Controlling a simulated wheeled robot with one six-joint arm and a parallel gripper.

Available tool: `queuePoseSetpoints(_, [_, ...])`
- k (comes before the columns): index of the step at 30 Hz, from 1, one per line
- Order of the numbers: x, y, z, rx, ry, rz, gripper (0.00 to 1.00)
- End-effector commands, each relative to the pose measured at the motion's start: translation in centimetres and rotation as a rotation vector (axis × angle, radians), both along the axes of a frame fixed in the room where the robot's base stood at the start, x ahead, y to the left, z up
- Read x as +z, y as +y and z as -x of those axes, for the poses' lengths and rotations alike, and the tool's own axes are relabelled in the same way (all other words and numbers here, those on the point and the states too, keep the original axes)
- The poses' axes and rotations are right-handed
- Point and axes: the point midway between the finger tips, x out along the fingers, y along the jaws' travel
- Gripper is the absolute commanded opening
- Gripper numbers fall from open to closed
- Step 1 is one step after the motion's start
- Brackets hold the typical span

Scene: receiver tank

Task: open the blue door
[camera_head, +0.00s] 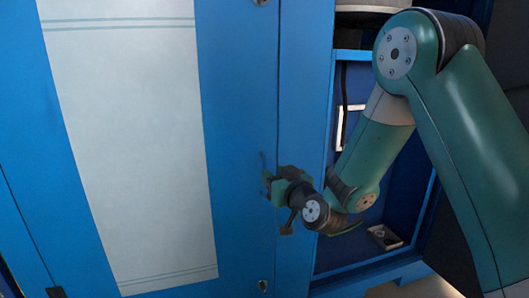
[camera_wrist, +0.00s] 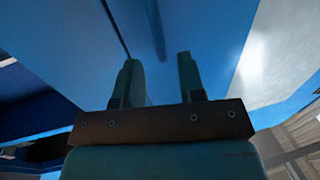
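The blue door (camera_head: 235,120) with a long white panel (camera_head: 140,140) fills the left and middle of the head view. It looks shut against the blue frame. My gripper (camera_head: 270,187) is in front of the door's right edge strip, below mid-height. In the wrist view my gripper (camera_wrist: 161,78) is open, its two fingers apart with blue surface beyond them. A narrow blue bar-like shape (camera_wrist: 156,32) shows ahead between the fingertips; I cannot tell if it is a handle or a shadow. I see no contact with the door.
Right of the door is an open blue compartment (camera_head: 385,215) with a small box-like fitting (camera_head: 384,237) low inside. My arm reaches across it. Round metal fittings sit on the door edge at the top and bottom (camera_head: 262,285). A dark hinge-like piece (camera_head: 56,292) is at lower left.

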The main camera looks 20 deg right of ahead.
Motion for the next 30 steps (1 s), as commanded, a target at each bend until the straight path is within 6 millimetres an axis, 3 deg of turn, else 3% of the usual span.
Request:
queuePoseSetpoints(1, [0.8, 0.2, -0.8, 0.002, 0.002, 0.000, 0.37])
queuePoseSetpoints(10, [0.4, 0.9, -4.4, 0.002, 0.001, 0.001, 0.37])
queuePoseSetpoints(23, [0.0, 1.1, -5.3, 0.001, -0.001, 0.000, 0.37])
queuePoseSetpoints(28, [0.0, 1.1, -5.3, 0.001, -0.001, 0.000, 0.02])
queuePoseSetpoints(30, [0.0, 1.1, -5.2, 0.001, -0.001, 0.000, 0.00])
